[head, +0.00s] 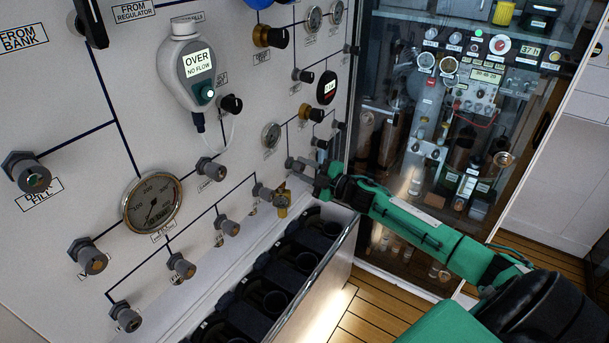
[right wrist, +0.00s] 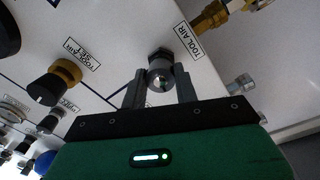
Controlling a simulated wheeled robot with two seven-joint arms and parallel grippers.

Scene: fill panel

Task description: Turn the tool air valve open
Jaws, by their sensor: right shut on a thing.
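The tool air valve, a round grey metal fitting (right wrist: 160,80), sits on the white panel beside a label reading TOOL AIR (right wrist: 188,40) in the right wrist view. My right gripper (head: 319,180) reaches the panel from the right in the head view. Its two grey fingers (right wrist: 159,88) stand on either side of the valve and are shut on it. The gripper body hides the valve's lower part in the right wrist view. In the head view, the gripper largely covers the valve, and its turned position cannot be told. My left gripper is not in view.
A gold-and-black TOOL AIR SET knob (right wrist: 62,82) and a brass fitting (right wrist: 212,17) are close by. Black holders (head: 285,268) stand in a trough below the panel. A glass-fronted cabinet (head: 390,150) stands right of the panel.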

